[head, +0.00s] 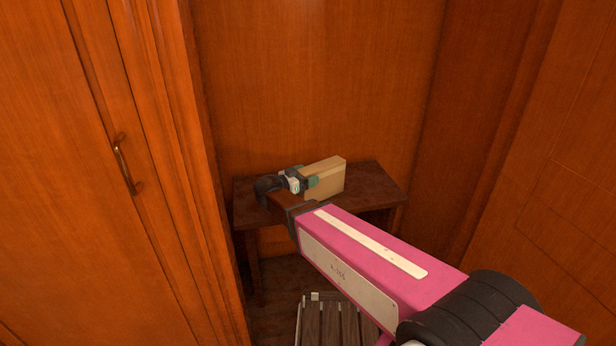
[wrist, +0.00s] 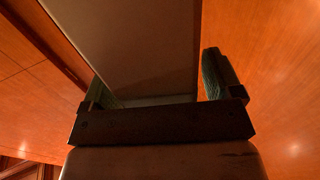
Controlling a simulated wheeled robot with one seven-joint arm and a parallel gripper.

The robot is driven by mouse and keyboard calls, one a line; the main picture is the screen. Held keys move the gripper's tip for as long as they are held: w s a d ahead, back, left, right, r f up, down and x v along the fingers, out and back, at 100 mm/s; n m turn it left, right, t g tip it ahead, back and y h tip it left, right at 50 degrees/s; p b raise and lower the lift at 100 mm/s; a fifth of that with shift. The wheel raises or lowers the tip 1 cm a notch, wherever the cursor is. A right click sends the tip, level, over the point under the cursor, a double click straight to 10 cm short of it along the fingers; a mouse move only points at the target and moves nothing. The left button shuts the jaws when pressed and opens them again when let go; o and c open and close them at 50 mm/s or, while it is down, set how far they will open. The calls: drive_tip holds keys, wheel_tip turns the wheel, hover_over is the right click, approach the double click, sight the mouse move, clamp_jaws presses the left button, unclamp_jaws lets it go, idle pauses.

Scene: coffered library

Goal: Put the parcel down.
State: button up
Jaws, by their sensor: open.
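The parcel (head: 328,176) is a tan box on a small dark wooden table (head: 376,184) against the back panel. It stands upright, and its base looks to be on the tabletop, though my arm hides part of it. My gripper (head: 308,182) is at the parcel's left end. In the wrist view the parcel (wrist: 130,45) fills the space between the fingers of my gripper (wrist: 160,90). The right finger stands apart from it with a thin gap; the left finger is close beside it. The jaws are open around the parcel.
A slatted wooden stool or crate (head: 335,322) stands on the floor in front of the table. A wooden door with a brass handle (head: 124,165) is at the left. Wood panels close in the back and right. The table's right end is bare.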

drive_tip(key=v, duration=1.1)
drive_tip(key=shift+a, duration=0.1)
